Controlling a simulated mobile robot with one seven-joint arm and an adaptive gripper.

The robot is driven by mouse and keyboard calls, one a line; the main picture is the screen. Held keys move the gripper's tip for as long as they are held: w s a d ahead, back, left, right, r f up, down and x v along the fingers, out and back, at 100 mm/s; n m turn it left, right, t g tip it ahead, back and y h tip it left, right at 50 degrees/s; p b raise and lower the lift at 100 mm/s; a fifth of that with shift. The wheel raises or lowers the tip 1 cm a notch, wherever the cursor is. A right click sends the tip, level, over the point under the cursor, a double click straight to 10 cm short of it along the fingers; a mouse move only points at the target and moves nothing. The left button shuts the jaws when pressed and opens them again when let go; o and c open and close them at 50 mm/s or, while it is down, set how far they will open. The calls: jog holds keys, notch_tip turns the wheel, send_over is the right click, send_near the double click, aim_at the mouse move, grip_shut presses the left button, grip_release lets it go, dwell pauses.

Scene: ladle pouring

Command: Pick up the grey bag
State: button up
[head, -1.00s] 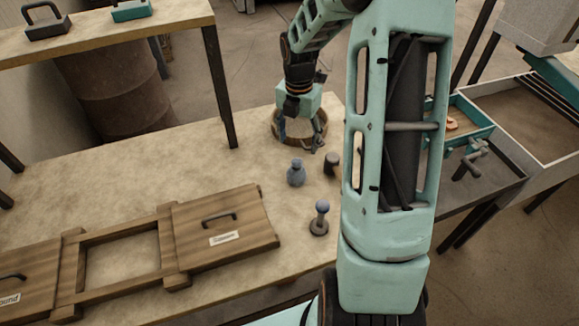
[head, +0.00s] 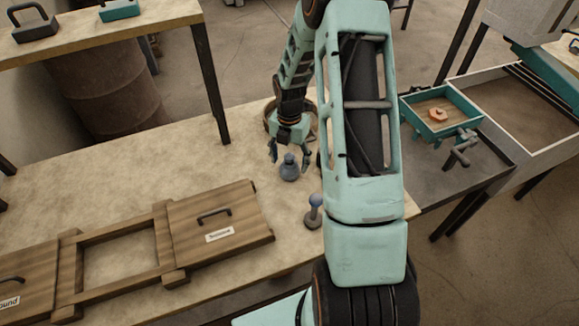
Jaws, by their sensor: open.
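The grey bag (head: 289,171), a small blue-grey sack with a narrow tied neck, stands upright on the beige worktable. My gripper (head: 289,154) is open and points down at the bag. Its two fingers appear on either side of the bag's neck, one left and one right. I cannot tell whether they touch it or how far above or behind it they are.
A round wooden-rimmed container (head: 270,122) is behind my gripper, partly hidden. A stamp-like object with a blue knob (head: 314,212) stands in front. A wooden frame with a handled lid (head: 215,222) lies left. A teal tray (head: 442,113) holds an orange piece.

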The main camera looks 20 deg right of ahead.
jog(key=shift+f, duration=0.15)
jog(key=c, duration=1.3)
